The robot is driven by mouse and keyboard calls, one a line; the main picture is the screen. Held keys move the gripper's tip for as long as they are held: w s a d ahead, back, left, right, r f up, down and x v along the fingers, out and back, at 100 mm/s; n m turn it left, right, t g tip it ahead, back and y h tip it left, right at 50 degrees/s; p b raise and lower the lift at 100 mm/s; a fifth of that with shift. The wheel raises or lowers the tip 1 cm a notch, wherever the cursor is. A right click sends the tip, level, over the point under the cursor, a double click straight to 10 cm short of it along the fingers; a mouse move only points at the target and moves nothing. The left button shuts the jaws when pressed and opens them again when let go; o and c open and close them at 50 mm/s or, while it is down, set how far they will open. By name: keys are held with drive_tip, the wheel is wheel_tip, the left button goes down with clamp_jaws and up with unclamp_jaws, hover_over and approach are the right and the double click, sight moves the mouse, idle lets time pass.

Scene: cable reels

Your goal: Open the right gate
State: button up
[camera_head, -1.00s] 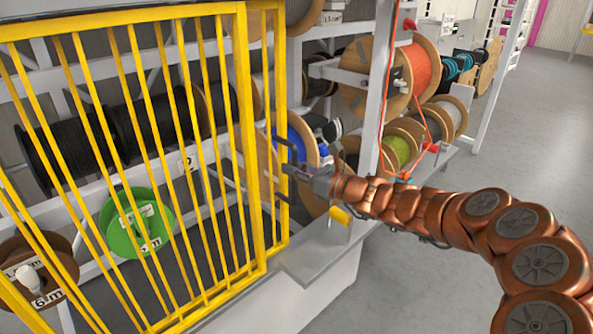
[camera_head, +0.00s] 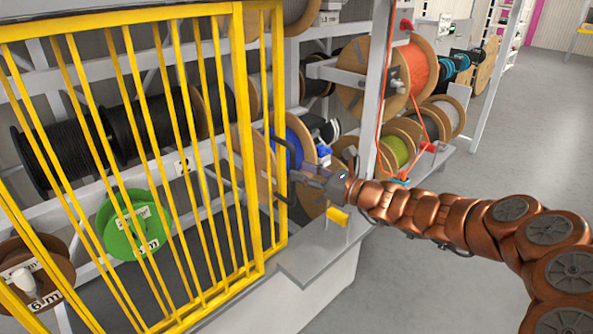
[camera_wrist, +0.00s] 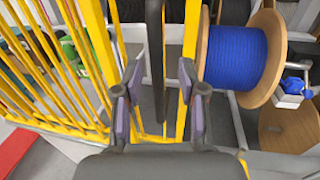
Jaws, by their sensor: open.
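The yellow barred gate (camera_head: 246,130) stands across the left of the head view in front of the cable reels. Its right edge has two upright yellow posts side by side, with a narrow gap between them. My gripper (camera_head: 284,180) is at the right post, about mid-height. In the wrist view my gripper (camera_wrist: 159,100) is open, its two pads on either side of the yellow uprights (camera_wrist: 181,110) and a dark vertical bar (camera_wrist: 155,60). I cannot tell whether the pads touch the post.
A blue cable reel (camera_wrist: 240,58) is just right of the gripper in the wrist view. A grey ledge (camera_head: 325,250) runs below my arm. A white rack post (camera_head: 378,90) and an orange reel (camera_head: 418,70) stand behind. Grey floor at the right is free.

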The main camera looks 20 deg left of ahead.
drive_tip(key=v, duration=0.8)
drive_tip(key=shift+d, duration=0.3)
drive_tip(key=shift+s, duration=0.1)
drive_tip(key=s+a+r+n+g+h, duration=0.1)
drive_tip(key=s+r+n+g, duration=0.35)
drive_tip(key=s+n, duration=0.5)
drive_tip(key=s+d+f+n+g+h, duration=0.1)
drive_tip(key=s+d+n+h, duration=0.15)
drive_tip(key=s, duration=0.45)
drive_tip(key=s+d+f+n+g+h, duration=0.1)
drive_tip(key=s+f+n+g+h, duration=0.15)
drive_tip(key=s, duration=0.35)
drive_tip(key=s+d+f+n+h, duration=0.2)
drive_tip(key=s+d, duration=0.3)
drive_tip(key=d, duration=0.4)
drive_tip(key=s+d+f+n+h, duration=0.2)
drive_tip(key=s+d+f+h, duration=0.2)
drive_tip(key=d, duration=0.5)
drive_tip(key=s+d+f+n+t+h, duration=0.1)
drive_tip(key=s+d+f+n+h, duration=0.1)
drive_tip(key=s+d+h, duration=0.3)
drive_tip(key=s+d+f, duration=0.1)
drive_tip(key=s+d, duration=0.2)
drive_tip(key=d, duration=0.1)
drive_tip(key=shift+d+n, duration=0.3)
drive_tip(key=shift+n, duration=0.05)
drive_tip(key=shift+a, duration=0.1)
